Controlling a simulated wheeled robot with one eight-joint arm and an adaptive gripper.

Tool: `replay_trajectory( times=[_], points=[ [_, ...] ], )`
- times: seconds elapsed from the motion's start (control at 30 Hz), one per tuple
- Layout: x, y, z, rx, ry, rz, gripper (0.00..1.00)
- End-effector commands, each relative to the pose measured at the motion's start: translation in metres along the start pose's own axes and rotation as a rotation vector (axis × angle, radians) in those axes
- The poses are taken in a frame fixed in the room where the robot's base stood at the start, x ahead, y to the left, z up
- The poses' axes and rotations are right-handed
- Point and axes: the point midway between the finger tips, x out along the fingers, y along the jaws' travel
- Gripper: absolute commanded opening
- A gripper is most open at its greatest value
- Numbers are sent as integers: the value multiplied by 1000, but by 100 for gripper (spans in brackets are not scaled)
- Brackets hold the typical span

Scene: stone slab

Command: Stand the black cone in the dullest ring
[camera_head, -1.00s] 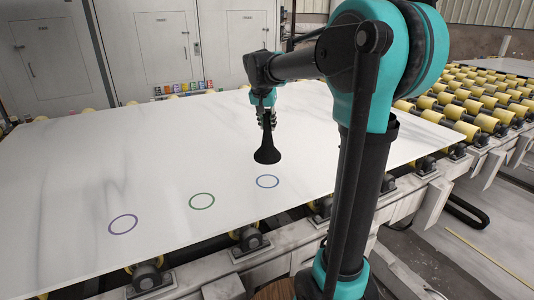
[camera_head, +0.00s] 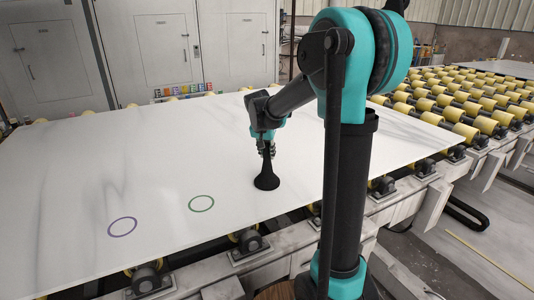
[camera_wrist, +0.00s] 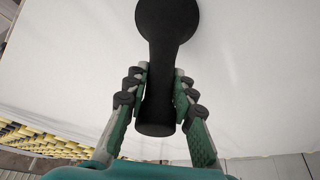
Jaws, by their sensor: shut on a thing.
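The black cone (camera_head: 267,172) is upright with its wide base down, and it also shows in the wrist view (camera_wrist: 166,25). My gripper (camera_head: 267,151) is shut on the cone's narrow upper part, with one finger on each side in the wrist view. The cone's base is over the spot of the blue ring, which is now hidden behind or under it. I cannot tell whether the base touches the slab. A green ring (camera_head: 201,212) and a purple ring (camera_head: 121,236) lie to the left on the slab, both empty.
The white stone slab (camera_head: 90,165) is flat and clear apart from the rings. Its front edge runs close below the rings, above rollers. A yellow roller conveyor (camera_head: 470,95) lies to the right and grey cabinets (camera_head: 150,45) stand behind.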

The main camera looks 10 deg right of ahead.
Motion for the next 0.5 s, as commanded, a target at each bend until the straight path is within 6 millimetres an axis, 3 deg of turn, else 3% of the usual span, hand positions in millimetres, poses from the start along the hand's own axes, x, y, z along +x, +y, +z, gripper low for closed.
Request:
replay_trajectory(
  times=[0.17,0.2,0.33,0.5],
  points=[
    [2,0,1,0,0,0,0],
    [2,0,1,0,0,0,28],
    [2,0,1,0,0,0,44],
    [2,0,1,0,0,0,45]
  ],
)
